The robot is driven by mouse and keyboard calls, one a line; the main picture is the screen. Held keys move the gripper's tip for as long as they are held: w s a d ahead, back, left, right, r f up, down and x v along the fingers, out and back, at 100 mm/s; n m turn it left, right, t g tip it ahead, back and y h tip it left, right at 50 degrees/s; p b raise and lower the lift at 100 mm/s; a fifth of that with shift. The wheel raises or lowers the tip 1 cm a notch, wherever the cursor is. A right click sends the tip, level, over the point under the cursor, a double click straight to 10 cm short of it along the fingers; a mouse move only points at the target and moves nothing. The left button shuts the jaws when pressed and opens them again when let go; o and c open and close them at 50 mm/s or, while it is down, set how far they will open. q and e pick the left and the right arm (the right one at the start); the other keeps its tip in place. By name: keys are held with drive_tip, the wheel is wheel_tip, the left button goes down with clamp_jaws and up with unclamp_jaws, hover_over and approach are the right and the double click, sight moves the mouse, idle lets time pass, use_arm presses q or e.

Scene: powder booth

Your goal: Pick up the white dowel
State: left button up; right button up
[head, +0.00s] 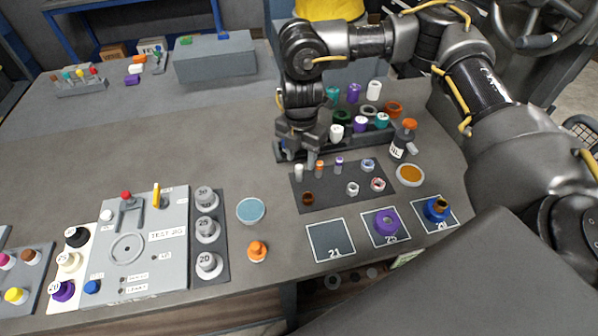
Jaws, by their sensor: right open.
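The small white dowel (299,173) stands upright at the back left corner of a dark mat (330,203). An orange dowel (319,168) and a purple dowel (339,164) stand to its right in the same row. My right gripper (297,156) points down just above and behind the white dowel, with its fingers apart and nothing seen between them. I cannot tell whether a finger touches the dowel. My left gripper is out of view.
Behind the gripper, a dark rack (350,140) holds several coloured rings and cylinders. Squares with rings (387,222) lie in front. The table left of the gripper is clear.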

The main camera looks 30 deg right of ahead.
sight(299, 167)
drive_tip(key=shift+f, duration=0.25)
drive_tip(key=f, duration=0.1)
drive_tip(key=f+p, duration=0.2)
drive_tip(key=shift+w+a+f, duration=0.1)
drive_tip(key=shift+w+f, duration=0.15)
drive_tip(key=shift+f, duration=0.6)
clamp_jaws()
